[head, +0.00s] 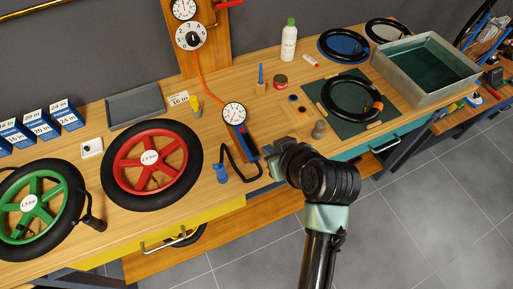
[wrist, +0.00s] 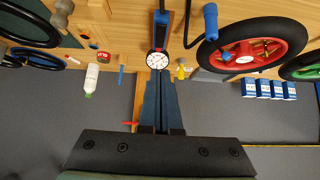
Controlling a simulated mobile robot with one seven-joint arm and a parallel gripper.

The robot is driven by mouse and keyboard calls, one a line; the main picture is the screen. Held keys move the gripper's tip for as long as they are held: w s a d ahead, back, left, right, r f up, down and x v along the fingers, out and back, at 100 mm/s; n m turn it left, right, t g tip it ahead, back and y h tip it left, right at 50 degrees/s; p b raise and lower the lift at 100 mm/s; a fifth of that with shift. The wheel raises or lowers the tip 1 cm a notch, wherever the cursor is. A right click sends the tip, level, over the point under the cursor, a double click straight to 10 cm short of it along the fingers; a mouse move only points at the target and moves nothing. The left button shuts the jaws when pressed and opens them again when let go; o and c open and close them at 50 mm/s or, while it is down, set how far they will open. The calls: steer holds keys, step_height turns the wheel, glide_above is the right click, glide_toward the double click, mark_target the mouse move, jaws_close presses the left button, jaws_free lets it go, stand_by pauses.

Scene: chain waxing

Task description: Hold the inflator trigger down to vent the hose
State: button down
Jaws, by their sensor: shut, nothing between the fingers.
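The inflator lies on the bench in the middle of the head view, with a round white dial (head: 235,115) and a blue and black handle (head: 243,141). A thin red line, possibly the trigger, runs along the handle. An orange hose (head: 207,84) reaches it from the wall regulator, and a black hose (head: 229,165) loops to a blue chuck (head: 221,173). My gripper (head: 266,153) is shut and empty, close to the right of the handle's near end; contact cannot be told. In the wrist view its fingers (wrist: 160,84) point toward the dial (wrist: 158,60).
The regulator (head: 191,37) with a numbered knob and red lever is on the wall board. A red wheel (head: 150,158) and a green wheel (head: 32,205) lie left. A tyre on a green mat (head: 375,126) and a metal tub (head: 382,68) are right. A small grey cylinder (head: 319,130) stands near my arm.

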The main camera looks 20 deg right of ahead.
steer(key=p, duration=0.2)
glide_above(255, 154)
steer(key=s, duration=0.1)
step_height(255, 154, down, 7)
steer(key=shift+f+p, duration=0.4)
steer(key=shift+f, duration=1.65)
steer(key=f+b, duration=0.1)
steer(key=b, duration=0.1)
steer(key=f+t+b, duration=0.1)
steer(key=shift+s+f+b, duration=0.1)
steer(key=shift+s+b, duration=0.15)
steer(key=shift+b, duration=0.15)
steer(key=shift+r, duration=0.35)
stand_by(3.9)
